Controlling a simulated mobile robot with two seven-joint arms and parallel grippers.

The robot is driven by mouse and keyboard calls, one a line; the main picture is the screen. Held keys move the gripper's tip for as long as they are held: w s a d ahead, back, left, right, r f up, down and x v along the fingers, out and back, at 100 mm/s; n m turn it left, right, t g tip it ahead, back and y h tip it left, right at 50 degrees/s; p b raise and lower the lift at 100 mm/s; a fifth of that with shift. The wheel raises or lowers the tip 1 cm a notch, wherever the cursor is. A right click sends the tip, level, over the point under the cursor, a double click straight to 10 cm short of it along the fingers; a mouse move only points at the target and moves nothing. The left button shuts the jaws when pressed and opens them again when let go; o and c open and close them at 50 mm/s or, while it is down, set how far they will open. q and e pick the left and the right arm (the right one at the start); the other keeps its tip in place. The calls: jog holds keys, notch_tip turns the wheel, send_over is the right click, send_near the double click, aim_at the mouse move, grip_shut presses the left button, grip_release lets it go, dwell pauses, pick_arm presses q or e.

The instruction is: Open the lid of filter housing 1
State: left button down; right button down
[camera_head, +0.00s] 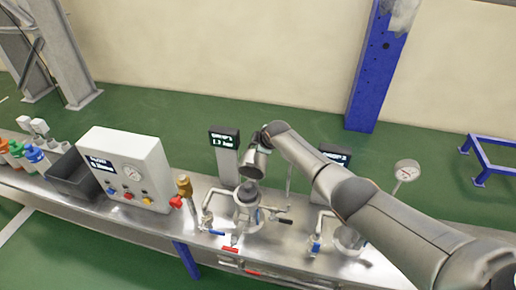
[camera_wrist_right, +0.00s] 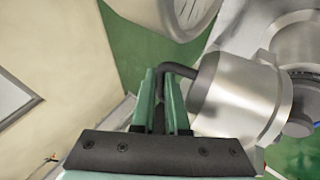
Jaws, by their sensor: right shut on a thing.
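A metal filter housing (camera_head: 246,217) stands on the steel bench, below the left display. A second metal housing (camera_head: 349,239) stands further right, partly behind my arm. My right gripper (camera_wrist_right: 162,82) is shut on a dark bent handle (camera_wrist_right: 183,70) beside a shiny metal cylinder (camera_wrist_right: 240,95) in the right wrist view. In the head view my right wrist reaches down over the left housing, and its fingers are too small to make out. Whether the lid is raised cannot be told. My left gripper is not in view.
The left display (camera_head: 224,141) stands behind the left housing. A white control box (camera_head: 127,168), a dark bin (camera_head: 73,178) and several coloured bottles are on the left. Pipes and valve handles (camera_head: 231,249) crowd the bench front. A gauge (camera_head: 406,171) stands on the right.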

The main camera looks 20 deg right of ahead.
jog(key=shift+d+f, duration=0.25)
jog(key=shift+d, duration=0.1)
